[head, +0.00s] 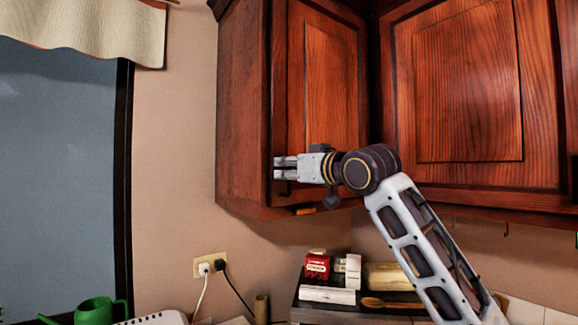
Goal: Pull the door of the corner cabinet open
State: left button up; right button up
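The corner cabinet (245,110) is dark red-brown wood and hangs on the wall in the upper middle of the head view. Its door (325,85) has a raised panel and looks closed or nearly so. My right gripper (278,168) is in front of the lower left part of the door, with its fingers pointing left across the door's left edge. A gap shows between the two fingers, and I see nothing held in it. Whether they touch the wood is unclear. My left gripper is out of view.
A wider wall cabinet (465,80) adjoins on the right. Below, a dark shelf (310,312) carries a red box (317,267), white boxes and a wooden spoon (390,303). A green watering can (95,312) stands at the lower left. Free space lies left of the cabinet.

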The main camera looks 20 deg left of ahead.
jog(key=shift+w+a, duration=0.1)
jog(key=shift+a, duration=0.05)
jog(key=shift+c, duration=0.3)
grip_shut()
dwell(0.3)
